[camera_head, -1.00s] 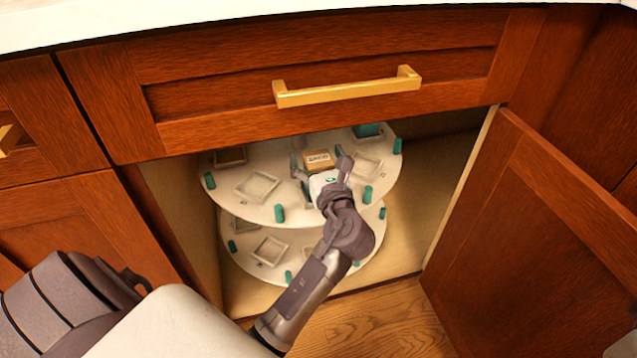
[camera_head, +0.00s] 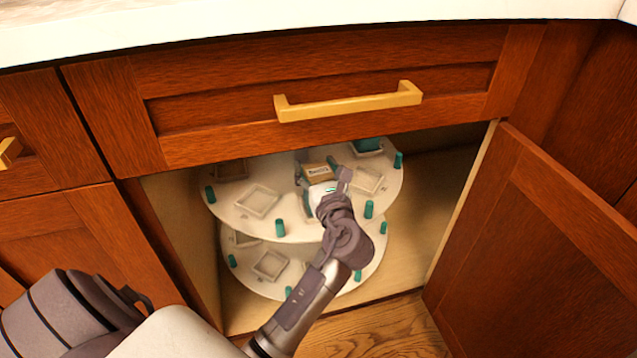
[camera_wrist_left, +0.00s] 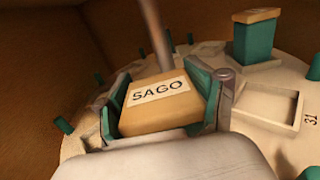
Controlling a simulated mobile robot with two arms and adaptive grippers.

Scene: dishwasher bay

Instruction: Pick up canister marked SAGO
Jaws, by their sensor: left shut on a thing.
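The canister marked SAGO (camera_head: 317,171) is a tan-topped block with a pale label, near the middle of the upper round shelf. In the left wrist view, the canister (camera_wrist_left: 158,105) fills the space between the teal-padded fingers of my left gripper (camera_wrist_left: 163,112). My left gripper (camera_head: 322,177) is shut on it, with a finger on each side. The label is readable in the wrist view. The canister's lower part is hidden, so I cannot tell whether it touches the shelf. My right gripper is not in view.
The two-tier round shelf (camera_head: 235,216) has square recesses and teal pegs around its rim. A teal canister (camera_wrist_left: 255,40) stands behind, to the right. A post (camera_wrist_left: 156,35) rises behind SAGO. The cabinet door (camera_head: 545,235) stands open at right; a drawer (camera_head: 330,95) overhangs the opening.

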